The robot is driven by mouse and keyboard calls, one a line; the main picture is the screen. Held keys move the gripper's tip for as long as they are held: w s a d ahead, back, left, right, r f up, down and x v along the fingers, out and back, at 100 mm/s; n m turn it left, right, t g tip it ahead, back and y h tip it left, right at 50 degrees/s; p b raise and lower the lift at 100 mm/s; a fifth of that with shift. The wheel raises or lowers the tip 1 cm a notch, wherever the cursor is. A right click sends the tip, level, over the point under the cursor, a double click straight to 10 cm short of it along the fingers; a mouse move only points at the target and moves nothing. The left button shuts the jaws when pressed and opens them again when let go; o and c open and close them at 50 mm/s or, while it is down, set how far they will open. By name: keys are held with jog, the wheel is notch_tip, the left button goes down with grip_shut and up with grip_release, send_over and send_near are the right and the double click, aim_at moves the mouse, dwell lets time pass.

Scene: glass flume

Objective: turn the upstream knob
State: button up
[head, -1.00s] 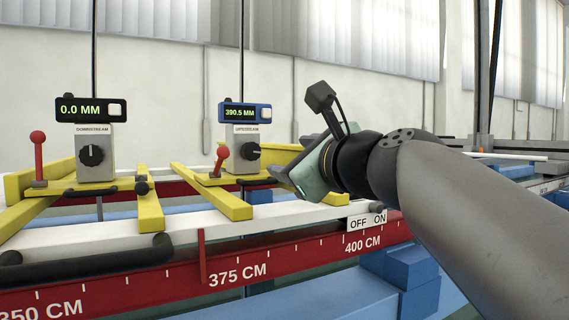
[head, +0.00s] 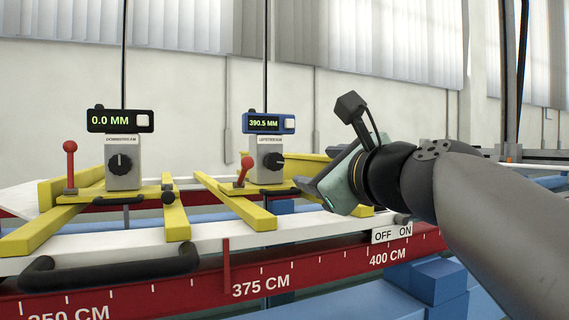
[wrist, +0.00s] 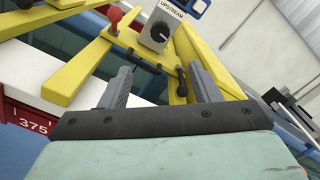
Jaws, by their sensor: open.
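The upstream knob (head: 273,162) is a black round knob on a light grey box under a blue display reading 390.5 MM. It also shows in the wrist view (wrist: 158,34), at the top, with its white pointer mark partly seen. My gripper (head: 303,184) is just right of and below the knob in the head view. In the wrist view my gripper (wrist: 160,78) has its two grey fingers spread, with nothing between them. The knob lies ahead of the fingertips, apart from them.
The downstream box with its knob (head: 121,163) and a 0.0 MM display stands at left. Red-tipped levers (head: 245,164) and yellow frame bars (head: 240,206) surround the boxes. A black handle (wrist: 145,62) lies between the fingers and the upstream box.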

aim_at(276, 161)
dwell(0.3)
jog(key=n+b, duration=0.1)
jog(key=n, duration=0.4)
jog(key=shift+a+n, duration=0.15)
jog(key=shift+n, duration=0.25)
jog(key=shift+w+a, duration=0.1)
jog(key=shift+w, duration=0.2)
jog(key=p+x, duration=0.4)
jog(key=x, duration=1.2)
jog(key=shift+w+a, duration=0.2)
jog(key=shift+w, duration=0.1)
